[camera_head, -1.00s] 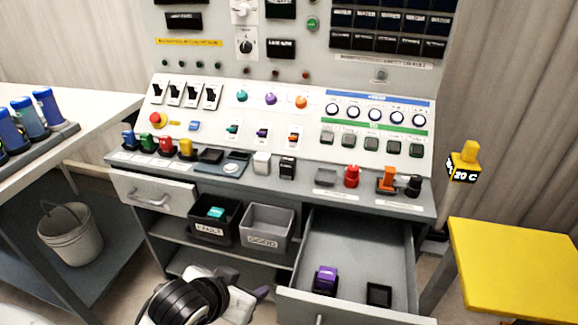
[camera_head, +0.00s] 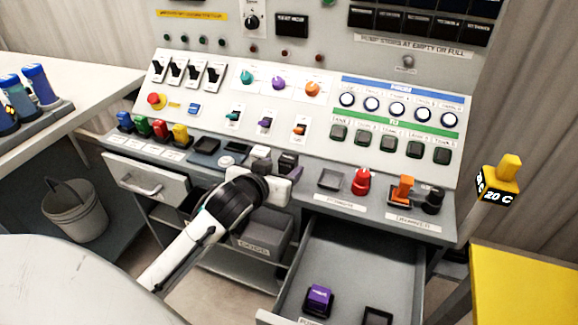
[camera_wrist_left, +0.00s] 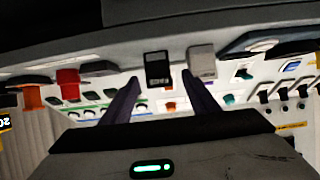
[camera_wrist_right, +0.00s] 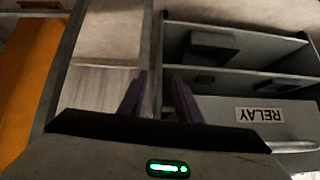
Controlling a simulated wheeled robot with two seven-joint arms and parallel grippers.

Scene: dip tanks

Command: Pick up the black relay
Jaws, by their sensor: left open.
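The black relay (camera_head: 288,160), a small black block with a pale label, stands on the console ledge beside a white block (camera_head: 262,152). My left gripper (camera_head: 282,182) is in front of it, partly hiding its lower part. In the left wrist view the black relay (camera_wrist_left: 157,66) shows between and just beyond the two spread fingertips (camera_wrist_left: 160,80), with the white block (camera_wrist_left: 201,60) to the right. The left gripper is empty. My right gripper (camera_wrist_right: 158,76) shows only in its own wrist view, with its fingers apart and nothing between them.
An open drawer (camera_head: 362,260) holds a purple block (camera_head: 318,300) and a dark socket (camera_head: 377,316). An empty socket (camera_head: 330,180), a red knob (camera_head: 361,181), an orange handle (camera_head: 402,188) and a black knob (camera_head: 433,200) stand right on the ledge. A grey bin (camera_head: 265,235) is below.

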